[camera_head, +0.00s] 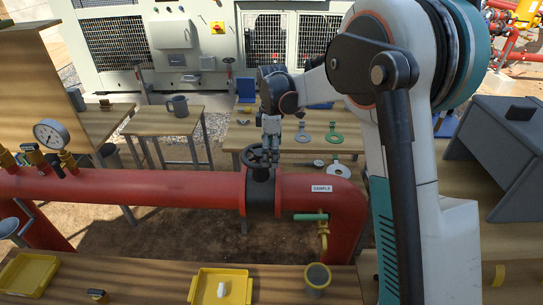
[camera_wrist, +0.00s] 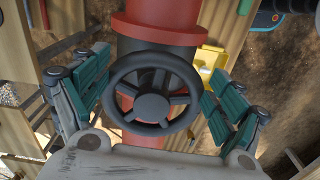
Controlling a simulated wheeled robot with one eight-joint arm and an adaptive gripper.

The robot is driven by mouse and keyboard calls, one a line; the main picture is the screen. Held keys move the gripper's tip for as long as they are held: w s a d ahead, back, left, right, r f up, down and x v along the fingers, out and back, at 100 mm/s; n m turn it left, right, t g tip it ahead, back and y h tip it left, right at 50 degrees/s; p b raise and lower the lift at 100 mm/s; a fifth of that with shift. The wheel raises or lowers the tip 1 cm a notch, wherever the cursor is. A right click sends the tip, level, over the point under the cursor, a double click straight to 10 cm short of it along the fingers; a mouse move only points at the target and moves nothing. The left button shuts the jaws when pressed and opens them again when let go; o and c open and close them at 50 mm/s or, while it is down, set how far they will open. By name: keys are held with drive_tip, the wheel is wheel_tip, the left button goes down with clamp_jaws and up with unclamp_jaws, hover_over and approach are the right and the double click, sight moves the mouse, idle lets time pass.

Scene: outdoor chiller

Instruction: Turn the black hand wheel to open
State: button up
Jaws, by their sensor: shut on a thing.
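The black hand wheel (camera_head: 256,163) sits on top of a dark valve body (camera_head: 260,194) in the red pipe. In the wrist view the wheel (camera_wrist: 152,107), with its round hub and spokes, fills the middle of the picture. My gripper (camera_head: 270,143) points down at the wheel from above. In the wrist view the teal-padded fingers of my gripper (camera_wrist: 158,68) are spread wide on the left and right of the rim, shut on the wheel across its width. The exact contact points on the rim are hard to see.
The red pipe (camera_head: 120,185) runs across the view and bends down at the right. A green-handled tap (camera_head: 310,217) is near the bend. Gauge (camera_head: 50,134) stands at left. Yellow trays (camera_head: 222,274) and a grey cup (camera_head: 317,279) lie on the front bench. Flanges (camera_head: 335,170) lie behind.

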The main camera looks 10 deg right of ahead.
drive_tip(key=n, duration=0.2)
drive_tip(key=w+n+b, duration=0.1)
drive_tip(key=n, duration=0.2)
drive_tip(key=shift+w+f+n, duration=0.2)
drive_tip(key=shift+w+n, duration=0.1)
drive_tip(key=shift+w, duration=0.05)
drive_tip(key=n, duration=0.1)
drive_tip(key=w+n, duration=0.1)
drive_tip(key=n, duration=0.1)
drive_tip(key=a+n+b, duration=0.1)
drive_tip(key=n, duration=0.1)
drive_tip(key=shift+w, duration=0.35)
drive_tip(key=n, duration=0.2)
drive_tip(key=a+n, duration=0.1)
drive_tip(key=n, duration=0.1)
drive_tip(key=shift+w, duration=0.35)
drive_tip(key=shift+w+a+n+b, duration=0.2)
drive_tip(key=shift+a+n, duration=0.1)
drive_tip(key=shift+n, duration=0.75)
drive_tip(key=shift+w+a+n+b, duration=0.15)
drive_tip(key=shift+a+n, duration=0.1)
drive_tip(key=shift+n, duration=0.8)
drive_tip(key=shift+s, duration=0.1)
drive_tip(key=o, duration=0.9)
drive_tip(key=shift+c, duration=0.2)
drive_tip(key=shift+r, duration=0.15)
